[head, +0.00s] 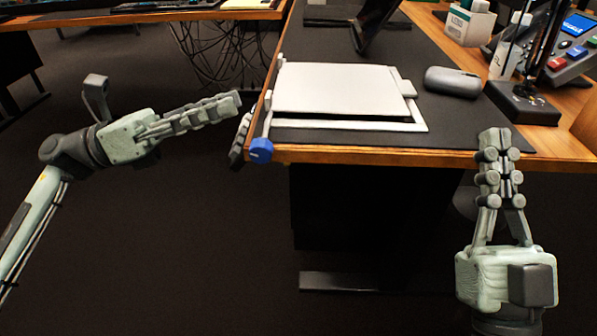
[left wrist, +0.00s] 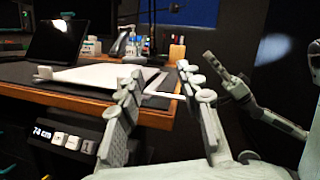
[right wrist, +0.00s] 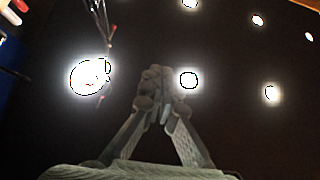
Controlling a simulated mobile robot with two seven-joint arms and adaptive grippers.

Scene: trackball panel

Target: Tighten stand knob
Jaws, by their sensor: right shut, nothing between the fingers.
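The blue stand knob (head: 261,150) sits at the near left corner of the flat white stand (head: 345,90), by the desk's edge. The stand lies on the dark desk mat; it also shows in the left wrist view (left wrist: 90,76). My left gripper (head: 238,100) is left of the desk, up and left of the knob in the head view, apart from it. Its fingers are spread and empty in the left wrist view (left wrist: 160,80). I cannot make out the knob there. My right gripper (head: 495,135) is shut and empty at the desk's front right edge, pointing up (right wrist: 153,75).
A dark oval case (head: 452,82) lies right of the stand. A black base with a pole (head: 522,103), a bottle (head: 510,48) and a button panel (head: 578,60) stand farther right. A height control (left wrist: 62,138) hangs under the desk edge. Floor left of the desk is clear.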

